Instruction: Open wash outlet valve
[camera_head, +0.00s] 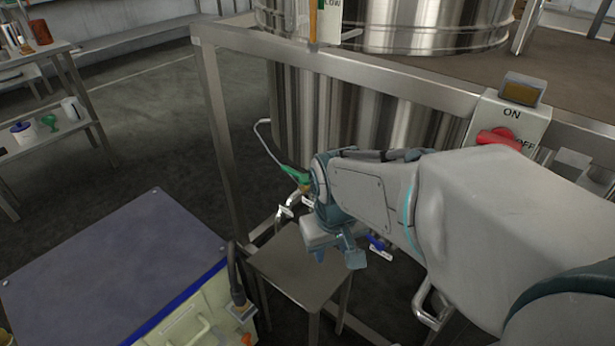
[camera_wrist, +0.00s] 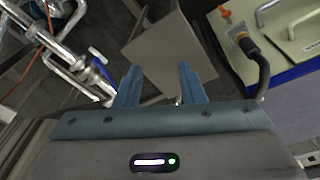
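My gripper (camera_head: 337,256) hangs over a small grey metal stool, beside the steel tank. In the wrist view its two blue-grey fingers (camera_wrist: 158,70) are spread apart with nothing between them. A valve with a blue handle (camera_head: 377,243) and a white tag is just right of the gripper; a blue handle (camera_wrist: 101,68) also shows left of the fingers in the wrist view, on steel piping. A valve with a green handle (camera_head: 296,175) is at the tank's lower left, behind my wrist. The tags are too small to read, so I cannot tell which valve is the wash outlet.
The steel tank (camera_head: 300,115) stands behind a metal frame (camera_head: 215,120). A switch box with a red knob (camera_head: 497,138) is on the frame at right. The stool (camera_head: 290,262) is below my gripper. A blue-topped cabinet (camera_head: 110,265) stands at left; open floor lies behind it.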

